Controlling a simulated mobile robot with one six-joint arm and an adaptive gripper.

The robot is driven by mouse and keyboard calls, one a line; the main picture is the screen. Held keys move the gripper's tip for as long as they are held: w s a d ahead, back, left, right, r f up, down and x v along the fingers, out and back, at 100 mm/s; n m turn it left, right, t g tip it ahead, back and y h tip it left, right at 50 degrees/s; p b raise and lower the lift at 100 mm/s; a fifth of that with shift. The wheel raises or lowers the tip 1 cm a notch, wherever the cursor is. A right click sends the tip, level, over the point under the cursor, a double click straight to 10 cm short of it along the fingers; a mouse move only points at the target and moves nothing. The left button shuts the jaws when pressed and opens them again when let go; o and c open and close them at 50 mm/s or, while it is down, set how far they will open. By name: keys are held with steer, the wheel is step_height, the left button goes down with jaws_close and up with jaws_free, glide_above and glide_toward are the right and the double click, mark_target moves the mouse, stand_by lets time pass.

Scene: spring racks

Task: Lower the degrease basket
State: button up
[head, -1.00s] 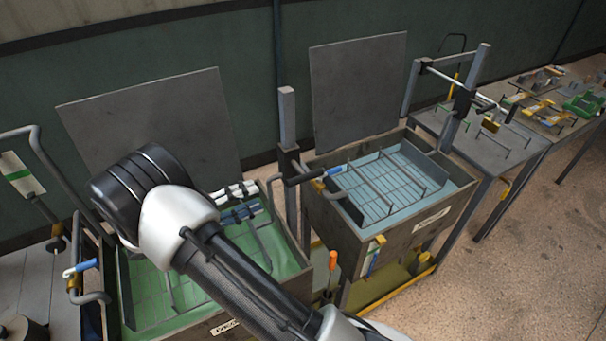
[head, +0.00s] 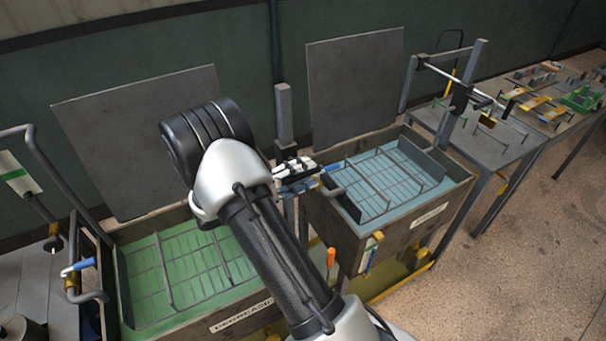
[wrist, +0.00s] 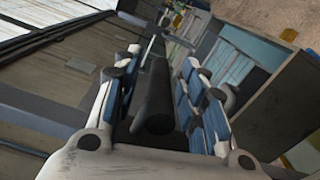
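The degrease tank (head: 240,313) stands at lower left in the head view, with green liquid and a label that is partly cut by my arm. The degrease basket (head: 165,270), a wire grid with grey bars, lies in the liquid; my arm hides its right part.
A second tank (head: 425,210) with blue liquid and a wire basket stands to the right. Another blue handle (head: 78,267) is on a bent pipe at far left. Upright grey panels (head: 140,145) stand behind the tanks. Open floor (head: 540,230) lies at right.

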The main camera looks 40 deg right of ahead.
steer(key=shift+c, duration=0.5)
jaws_close()
